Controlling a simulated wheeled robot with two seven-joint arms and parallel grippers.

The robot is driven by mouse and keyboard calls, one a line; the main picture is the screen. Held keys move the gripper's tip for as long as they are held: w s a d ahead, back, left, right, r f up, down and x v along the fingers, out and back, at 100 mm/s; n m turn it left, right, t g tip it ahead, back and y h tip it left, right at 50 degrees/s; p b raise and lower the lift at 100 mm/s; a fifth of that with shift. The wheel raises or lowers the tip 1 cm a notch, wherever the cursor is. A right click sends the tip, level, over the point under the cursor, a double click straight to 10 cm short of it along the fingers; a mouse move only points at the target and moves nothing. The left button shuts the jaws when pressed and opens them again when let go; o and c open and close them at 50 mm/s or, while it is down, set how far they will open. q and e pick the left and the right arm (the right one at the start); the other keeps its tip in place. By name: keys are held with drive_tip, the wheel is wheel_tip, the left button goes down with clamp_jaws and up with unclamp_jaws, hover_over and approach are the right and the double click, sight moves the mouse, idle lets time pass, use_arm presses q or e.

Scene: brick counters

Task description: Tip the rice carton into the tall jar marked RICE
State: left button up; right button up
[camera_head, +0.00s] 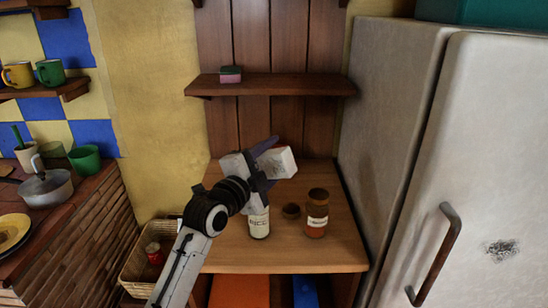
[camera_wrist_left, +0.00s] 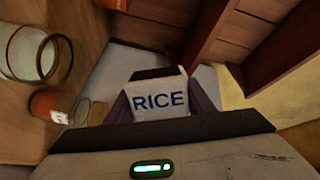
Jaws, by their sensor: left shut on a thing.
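The white rice carton (camera_head: 280,163) is held above the wooden counter by my left gripper (camera_head: 266,162), which is shut on it. The carton lies tilted in the head view. In the left wrist view the carton (camera_wrist_left: 160,101) shows blue RICE lettering between the dark fingers. The tall jar (camera_head: 259,222) with a RICE label stands upright on the counter, below the gripper; its top is hidden behind my gripper. An open glass jar (camera_wrist_left: 30,52) shows at the left of the wrist view. No grains are seen falling. My right gripper is not in view.
A jar with orange contents (camera_head: 317,218) and a small brown round pot or lid (camera_head: 291,211) stand right of the RICE jar. A shelf (camera_head: 270,86) with a sponge (camera_head: 230,74) hangs above. A fridge (camera_head: 470,170) borders the right; a wicker basket (camera_head: 140,262) stands left.

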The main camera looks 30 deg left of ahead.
use_arm(q)
drive_tip(key=shift+d+r+m, duration=0.3)
drive_tip(key=shift+r+m, duration=0.5)
drive_tip(key=shift+m, duration=1.75)
drive_tip(key=shift+d+r+m, duration=0.25)
drive_tip(key=shift+r+m, duration=0.5)
drive_tip(key=shift+m, duration=1.85)
drive_tip(key=shift+d+r+m, duration=0.3)
drive_tip(key=shift+r+m, duration=0.5)
drive_tip(key=shift+m, duration=1.75)
